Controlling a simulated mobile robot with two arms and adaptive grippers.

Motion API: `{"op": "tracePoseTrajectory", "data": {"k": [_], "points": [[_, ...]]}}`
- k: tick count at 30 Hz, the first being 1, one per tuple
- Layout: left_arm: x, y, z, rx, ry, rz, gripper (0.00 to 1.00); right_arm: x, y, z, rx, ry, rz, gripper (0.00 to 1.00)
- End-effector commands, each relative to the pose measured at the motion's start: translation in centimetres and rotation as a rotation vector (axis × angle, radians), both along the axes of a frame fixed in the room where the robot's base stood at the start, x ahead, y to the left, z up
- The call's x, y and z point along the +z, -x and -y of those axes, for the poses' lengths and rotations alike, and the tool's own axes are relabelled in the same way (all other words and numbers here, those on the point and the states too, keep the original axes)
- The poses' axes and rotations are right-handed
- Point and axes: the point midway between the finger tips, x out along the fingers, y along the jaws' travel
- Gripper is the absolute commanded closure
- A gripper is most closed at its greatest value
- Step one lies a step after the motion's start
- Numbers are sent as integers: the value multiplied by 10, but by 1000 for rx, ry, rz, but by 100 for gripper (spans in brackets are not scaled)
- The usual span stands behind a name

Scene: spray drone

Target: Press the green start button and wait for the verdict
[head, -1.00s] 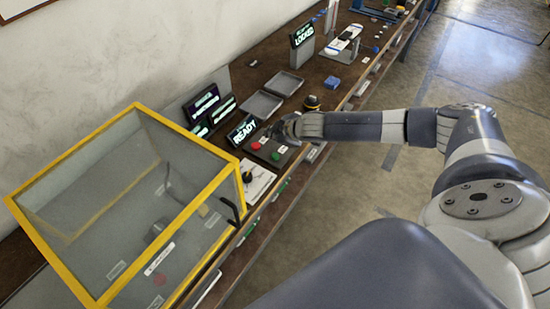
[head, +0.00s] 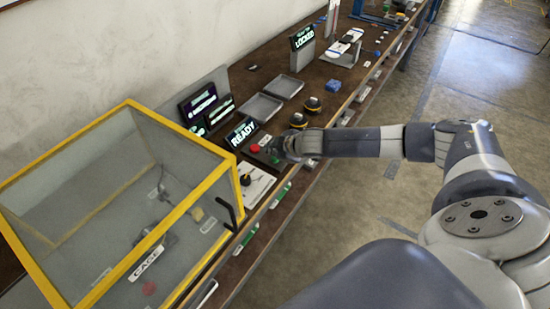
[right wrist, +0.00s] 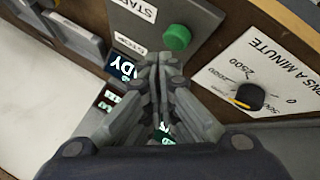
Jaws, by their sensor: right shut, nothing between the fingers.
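The green start button (right wrist: 177,37) is a round cap on a grey control box, beside a START label in the right wrist view. My right gripper (right wrist: 160,62) is shut and empty, its fingertips just below the button in that picture; I cannot tell whether they touch it. In the head view my right gripper (head: 282,149) is over the right end of the control box and largely hides the green button. A red button (head: 255,149) shows on the same box. The display (head: 242,131) behind it reads READY. My left gripper is not in view.
A yellow-framed clear case (head: 150,235) stands at the near left. A knob (right wrist: 250,97) on a white dial plate is close to the right gripper. Two dark round-topped items (head: 312,104) and grey trays (head: 281,87) lie beyond the box. The aisle floor at right is clear.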

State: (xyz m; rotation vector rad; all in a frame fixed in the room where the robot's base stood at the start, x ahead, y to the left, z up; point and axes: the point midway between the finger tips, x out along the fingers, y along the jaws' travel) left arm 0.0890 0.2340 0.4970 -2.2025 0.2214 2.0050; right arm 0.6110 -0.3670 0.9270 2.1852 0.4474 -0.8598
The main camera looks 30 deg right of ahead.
Motion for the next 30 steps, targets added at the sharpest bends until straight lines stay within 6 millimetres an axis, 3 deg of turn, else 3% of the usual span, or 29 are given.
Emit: {"op": "tracePoseTrajectory", "data": {"k": [30], "points": [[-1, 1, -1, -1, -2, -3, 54, -1, 0, 0, 0, 0, 0, 100]]}}
